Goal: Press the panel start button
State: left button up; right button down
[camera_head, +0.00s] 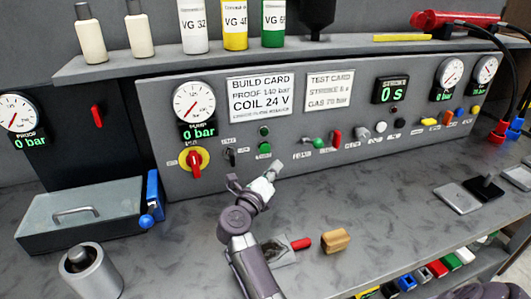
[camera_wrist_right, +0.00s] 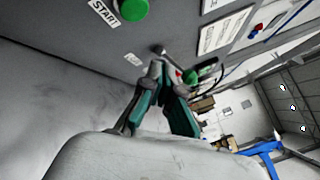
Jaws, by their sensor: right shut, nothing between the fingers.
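The start button is a round green button (camera_head: 265,149) on the grey panel front, below a smaller green round fitting. In the right wrist view the green button (camera_wrist_right: 133,9) is at the top edge beside its START label. My right gripper (camera_head: 275,169) is just below the button in the head view. Its fingers are shut and empty, and the fingertips (camera_wrist_right: 157,56) are apart from the button in the wrist view. Whether the fingertips touch the panel is unclear. My left gripper is not in view.
A red and yellow rotary switch (camera_head: 194,160) is left of the button; a green-tipped lever (camera_head: 318,143) and red switch (camera_head: 337,137) are right. A wooden block (camera_head: 335,240) and red-handled tool (camera_head: 300,244) lie on the bench. A metal box (camera_head: 80,218) stands left.

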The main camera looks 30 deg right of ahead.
aim_at(265, 149)
jog(key=shift+w+d+b, duration=0.2)
jog(key=shift+w+b, duration=0.2)
jog(key=shift+w, duration=0.5)
jog(key=shift+w+d+b, duration=0.25)
jog(key=shift+w+b, duration=0.1)
jog(key=shift+w, duration=0.6)
jog(key=shift+w+d+b, duration=0.2)
jog(key=shift+w+b, duration=0.2)
jog(key=shift+w, duration=0.5)
jog(key=shift+w+d, duration=0.1)
jog(key=shift+w, duration=0.3)
jog(key=shift+w+d+b, duration=0.1)
jog(key=shift+w+b, duration=0.3)
jog(key=shift+b, duration=0.15)
jog(key=shift+s, duration=0.1)
jog(key=shift+s+a+p, duration=0.2)
jog(key=shift+s+p, duration=0.35)
jog(key=shift+s, duration=0.2)
